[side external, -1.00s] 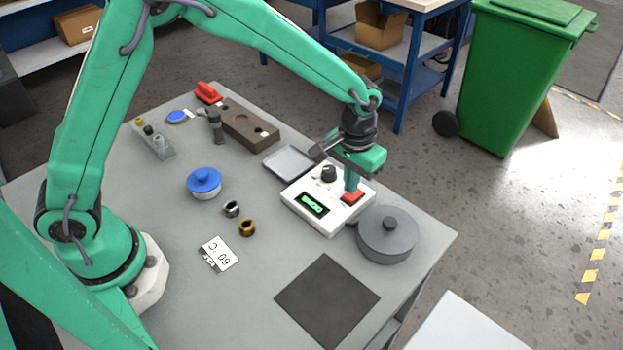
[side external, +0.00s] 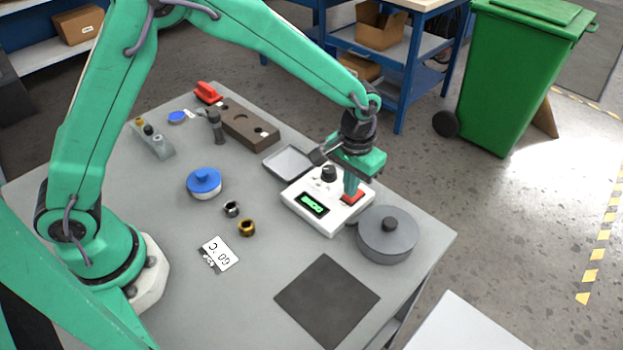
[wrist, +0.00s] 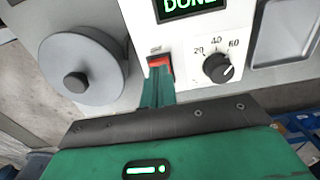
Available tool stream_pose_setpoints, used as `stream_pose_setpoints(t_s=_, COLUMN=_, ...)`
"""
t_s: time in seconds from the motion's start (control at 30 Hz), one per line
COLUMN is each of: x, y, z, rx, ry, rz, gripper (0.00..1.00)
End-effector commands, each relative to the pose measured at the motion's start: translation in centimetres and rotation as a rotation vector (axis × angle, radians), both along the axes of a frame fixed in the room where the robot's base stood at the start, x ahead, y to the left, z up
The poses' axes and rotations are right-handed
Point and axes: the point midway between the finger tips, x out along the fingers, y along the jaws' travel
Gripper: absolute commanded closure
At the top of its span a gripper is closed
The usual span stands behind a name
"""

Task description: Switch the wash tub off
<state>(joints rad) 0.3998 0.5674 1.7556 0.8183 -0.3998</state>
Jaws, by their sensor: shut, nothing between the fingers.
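The wash tub's white control box (side external: 297,221) stands near the table's right side. Its lit green display (side external: 312,204) reads "DONE" in the wrist view (wrist: 190,4). A red switch (side external: 359,195) is at one end of the box's top; it also shows in the wrist view (wrist: 160,62). A dark knob (side external: 328,174) with marks 20, 40 and 60 sits beside it, also in the wrist view (wrist: 217,68). My gripper (side external: 350,195) is shut and empty, pointing down with its tips at the red switch. The tips partly cover it; I cannot tell whether they press it.
A grey lidded pot (side external: 386,240) stands close beside the box. A shallow grey tray (side external: 288,163) lies behind it. A blue-lidded jar (side external: 204,184), two small rings and a "60 °C" card (side external: 220,254) are left. A dark mat (side external: 327,302) lies in front.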

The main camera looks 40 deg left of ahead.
Motion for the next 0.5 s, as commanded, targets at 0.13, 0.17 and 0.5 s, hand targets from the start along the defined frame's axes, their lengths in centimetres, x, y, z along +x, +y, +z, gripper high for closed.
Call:
stream_pose_setpoints(t_s=0.13, x=-0.01, y=0.00, z=-0.18, rx=0.000, ry=0.000, rz=0.000, gripper=1.00)
stream_pose_setpoints(t_s=0.17, x=-0.01, y=0.00, z=-0.21, rx=0.000, ry=0.000, rz=0.000, gripper=1.00)
stream_pose_setpoints(t_s=0.5, x=-0.01, y=0.01, z=-0.56, rx=0.000, ry=0.000, rz=0.000, gripper=1.00)
